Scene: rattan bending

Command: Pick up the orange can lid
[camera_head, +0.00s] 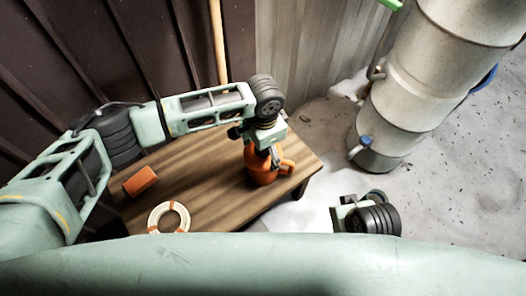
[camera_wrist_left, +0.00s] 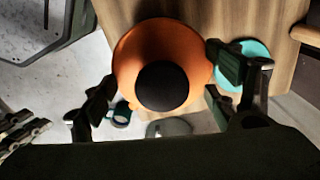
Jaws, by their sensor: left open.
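The orange can (camera_head: 262,175) stands upright on the wooden table, with its handle to the right. My left gripper (camera_head: 261,152) is right above it and hides part of its top. In the left wrist view a round orange top (camera_wrist_left: 140,50) with a dark round cap (camera_wrist_left: 162,86) lies between the fingers; I take it for the can's lid. There my left gripper (camera_wrist_left: 165,82) is open, one finger on each side of it. I cannot tell whether a finger touches it. My right gripper (camera_head: 350,215) is partly in view beside the table, its fingers not clear.
On the wooden table (camera_head: 205,175) lie an orange block (camera_head: 140,181) and a pale ring with orange bands (camera_head: 168,217). The left wrist view shows a teal disc (camera_wrist_left: 257,50) beside the right finger. A large pale metal cylinder (camera_head: 420,70) stands at the right.

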